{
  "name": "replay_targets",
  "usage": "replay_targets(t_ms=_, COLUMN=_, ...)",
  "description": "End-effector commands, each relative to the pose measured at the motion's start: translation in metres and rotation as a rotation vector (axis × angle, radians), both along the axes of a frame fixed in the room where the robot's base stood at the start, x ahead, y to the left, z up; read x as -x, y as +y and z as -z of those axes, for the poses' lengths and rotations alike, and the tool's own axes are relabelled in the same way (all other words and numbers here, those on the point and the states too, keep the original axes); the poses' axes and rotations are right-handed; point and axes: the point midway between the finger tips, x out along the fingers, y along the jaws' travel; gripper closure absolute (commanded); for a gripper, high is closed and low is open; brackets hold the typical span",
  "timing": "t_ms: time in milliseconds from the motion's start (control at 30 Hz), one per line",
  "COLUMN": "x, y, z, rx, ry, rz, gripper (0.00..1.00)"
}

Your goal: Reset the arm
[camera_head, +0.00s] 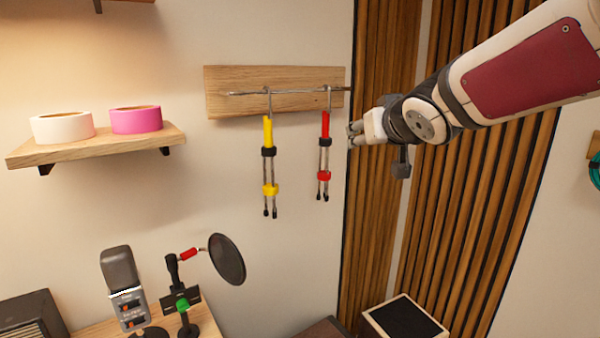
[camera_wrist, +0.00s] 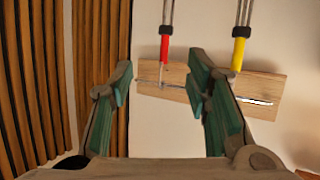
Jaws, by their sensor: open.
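My gripper (camera_head: 356,133) is at the upper right in the head view, at the end of my arm, pointing left toward the wall rack. In the wrist view my gripper (camera_wrist: 162,92) shows two green-padded fingers spread wide, with nothing held between them. The red-handled cable (camera_head: 325,150) and the yellow-handled cable (camera_head: 269,160) hang from hooks on the rod of the wooden rack (camera_head: 225,88). In the wrist view the red-handled cable (camera_wrist: 165,48) appears beyond the gap between the fingers, upside down. The yellow-handled cable (camera_wrist: 239,53) is right of it. The gripper appears apart from both.
A wooden shelf (camera_head: 100,147) holds a white tape roll (camera_head: 62,128) and a pink tape roll (camera_head: 136,120). A microphone (camera_head: 122,285) and a pop filter (camera_head: 227,259) stand below. Slatted wood panels (camera_head: 385,220) lie behind my arm. A dark-topped box (camera_head: 403,318) is at lower right.

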Motion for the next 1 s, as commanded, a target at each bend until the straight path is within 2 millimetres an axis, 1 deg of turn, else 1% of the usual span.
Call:
replay_targets(t_ms=33, x=0.027, y=-0.018, z=0.003, rx=0.011, ry=0.043, rz=0.055, gripper=0.56)
replay_targets(t_ms=67, x=0.042, y=-0.028, z=0.008, rx=0.017, ry=0.076, rz=0.085, gripper=0.56)
replay_targets(t_ms=100, x=0.064, y=-0.040, z=0.016, rx=0.024, ry=0.123, rz=0.122, gripper=0.56)
replay_targets(t_ms=167, x=0.098, y=-0.053, z=0.029, rx=0.031, ry=0.198, rz=0.165, gripper=0.56)
replay_targets(t_ms=200, x=0.122, y=-0.061, z=0.039, rx=0.033, ry=0.251, rz=0.188, gripper=0.56)
replay_targets(t_ms=233, x=0.140, y=-0.065, z=0.047, rx=0.033, ry=0.292, rz=0.202, gripper=0.56)
replay_targets(t_ms=267, x=0.158, y=-0.068, z=0.055, rx=0.032, ry=0.332, rz=0.213, gripper=0.56)
replay_targets(t_ms=300, x=0.183, y=-0.071, z=0.067, rx=0.030, ry=0.388, rz=0.222, gripper=0.56)
replay_targets(t_ms=367, x=0.218, y=-0.072, z=0.084, rx=0.024, ry=0.468, rz=0.226, gripper=0.56)
replay_targets(t_ms=400, x=0.239, y=-0.071, z=0.094, rx=0.018, ry=0.518, rz=0.222, gripper=0.56)
replay_targets(t_ms=500, x=0.283, y=-0.066, z=0.116, rx=0.004, ry=0.620, rz=0.203, gripper=0.56)
replay_targets(t_ms=600, x=0.312, y=-0.059, z=0.131, rx=-0.010, ry=0.688, rz=0.180, gripper=0.56)
replay_targets(t_ms=700, x=0.327, y=-0.056, z=0.138, rx=-0.017, ry=0.724, rz=0.164, gripper=0.56)
replay_targets(t_ms=800, x=0.331, y=-0.054, z=0.141, rx=-0.018, ry=0.736, rz=0.159, gripper=0.56)
replay_targets(t_ms=1000, x=0.330, y=-0.054, z=0.141, rx=-0.018, ry=0.735, rz=0.160, gripper=0.56)
